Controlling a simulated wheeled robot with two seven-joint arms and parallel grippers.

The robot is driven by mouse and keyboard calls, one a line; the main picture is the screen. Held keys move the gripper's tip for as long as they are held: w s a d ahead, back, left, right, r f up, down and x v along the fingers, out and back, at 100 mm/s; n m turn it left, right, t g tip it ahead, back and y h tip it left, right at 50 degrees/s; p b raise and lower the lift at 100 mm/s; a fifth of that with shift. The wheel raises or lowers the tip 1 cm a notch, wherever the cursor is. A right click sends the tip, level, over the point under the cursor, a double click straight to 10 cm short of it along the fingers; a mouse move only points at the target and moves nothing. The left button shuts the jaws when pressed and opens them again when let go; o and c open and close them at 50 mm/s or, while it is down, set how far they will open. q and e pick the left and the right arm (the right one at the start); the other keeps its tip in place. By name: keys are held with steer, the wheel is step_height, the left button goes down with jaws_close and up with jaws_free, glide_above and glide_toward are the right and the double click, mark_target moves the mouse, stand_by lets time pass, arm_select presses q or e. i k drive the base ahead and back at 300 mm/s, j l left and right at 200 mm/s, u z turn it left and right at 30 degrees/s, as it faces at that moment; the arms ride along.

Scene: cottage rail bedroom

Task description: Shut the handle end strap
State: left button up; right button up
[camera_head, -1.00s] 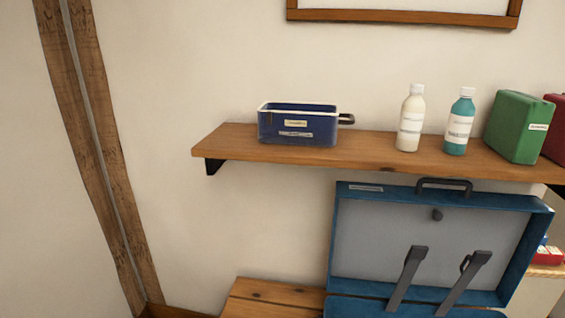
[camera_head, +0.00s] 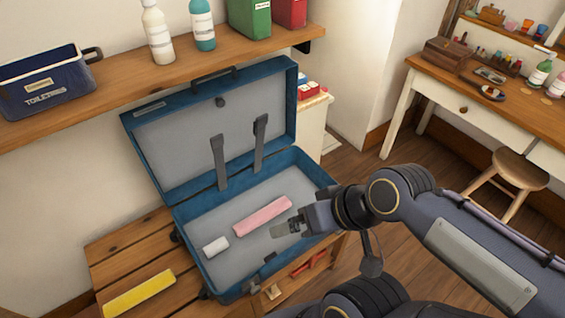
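A blue case (camera_head: 308,174) lies open on a slatted wooden bench, its lid raised against the wall. A dark handle (camera_head: 213,75) is on the lid's top edge. Two dark grey straps, a left strap (camera_head: 219,162) and a right strap (camera_head: 260,143), stand loose and upright near the hinge side, apart from the case's front edge. A pink roll (camera_head: 262,215) and a small white roll (camera_head: 215,246) lie inside. My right gripper (camera_head: 284,229) is over the case's right front part, close to the pink roll; its finger gap is unclear. My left gripper is not in view.
A shelf (camera_head: 120,83) above the lid holds a blue bin (camera_head: 45,85), bottles and canisters. A yellow bar (camera_head: 138,293) lies on the bench (camera_head: 120,245), left of the case.

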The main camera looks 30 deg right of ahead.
mark_target(260, 124)
steer(key=z, duration=0.7)
steer(key=i+l+u, duration=0.15)
steer(key=l+u, duration=0.3)
steer(key=l, duration=0.15)
steer(key=l+u, duration=0.45)
steer(key=l, duration=0.2)
steer(key=i, duration=0.05)
